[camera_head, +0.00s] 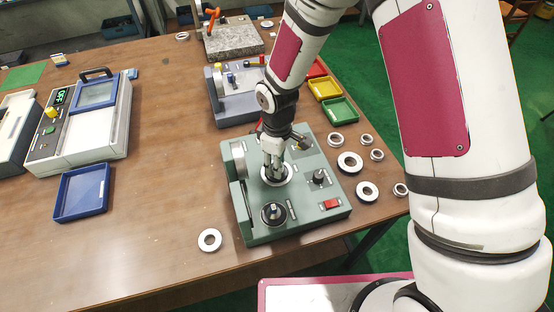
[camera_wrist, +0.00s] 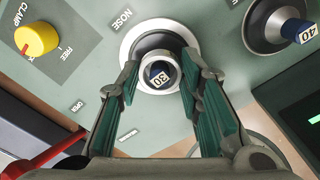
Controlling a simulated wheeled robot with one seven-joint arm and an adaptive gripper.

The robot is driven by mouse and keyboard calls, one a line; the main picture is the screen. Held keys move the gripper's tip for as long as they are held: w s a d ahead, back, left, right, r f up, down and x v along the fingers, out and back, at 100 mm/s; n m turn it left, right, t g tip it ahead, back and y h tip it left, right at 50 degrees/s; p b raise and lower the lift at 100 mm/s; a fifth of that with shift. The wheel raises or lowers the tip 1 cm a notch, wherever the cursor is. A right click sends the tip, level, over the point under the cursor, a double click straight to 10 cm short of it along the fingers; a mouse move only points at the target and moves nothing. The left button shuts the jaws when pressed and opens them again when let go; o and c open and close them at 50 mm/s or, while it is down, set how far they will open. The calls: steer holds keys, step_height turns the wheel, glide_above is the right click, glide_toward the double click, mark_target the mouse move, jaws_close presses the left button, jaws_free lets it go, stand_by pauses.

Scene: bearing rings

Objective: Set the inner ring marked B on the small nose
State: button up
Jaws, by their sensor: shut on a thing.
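My gripper (camera_head: 273,172) points down at the green fixture (camera_head: 262,232). In the wrist view its green-padded fingers (camera_wrist: 160,75) are closed in around a bright metal ring (camera_wrist: 145,81). The ring encircles the blue tip of the nose marked 30 (camera_wrist: 159,77), with dark and silver circles around it. Whether the ring is fully seated or held above the flange cannot be told. No letter B shows on it. The other nose, marked 40 (camera_wrist: 306,33), is at the right in the wrist view and stands bare, nearer the front, in the head view (camera_head: 273,213).
A yellow clamp knob (camera_wrist: 37,39) and a red rocker switch (camera_head: 331,204) are on the fixture. One loose ring (camera_head: 209,240) lies left of it; several others (camera_head: 350,162) lie right. A blue tray (camera_head: 81,193) stands at left. The brown table's front left is clear.

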steer(key=shift+f+b, duration=0.3)
steer(key=shift+f, duration=0.4)
steer(key=o, duration=1.2)
steer(key=shift+o, duration=0.2)
steer(key=shift+r, duration=0.1)
step_height(320, 180, up, 12)
steer(key=s+d+r+m+t, duration=0.1)
steer(key=s+d+r+m, duration=0.2)
steer(key=d+r, duration=0.3)
steer(key=s+d+r+m+t, duration=0.1)
steer(key=s+d+r+m, duration=0.25)
steer(key=r, duration=0.45)
steer(key=s+d+r+m+t, duration=0.2)
steer(key=s+d+r, duration=0.1)
steer(key=d+r, duration=0.3)
steer(key=s+d+r+m, duration=0.1)
steer(key=s+r+m, duration=0.1)
steer(key=s, duration=0.2)
steer(key=s+d+r+m+t, duration=0.1)
steer(key=s+r+m, duration=0.1)
steer(key=s, duration=0.3)
steer(key=shift+d, duration=0.25)
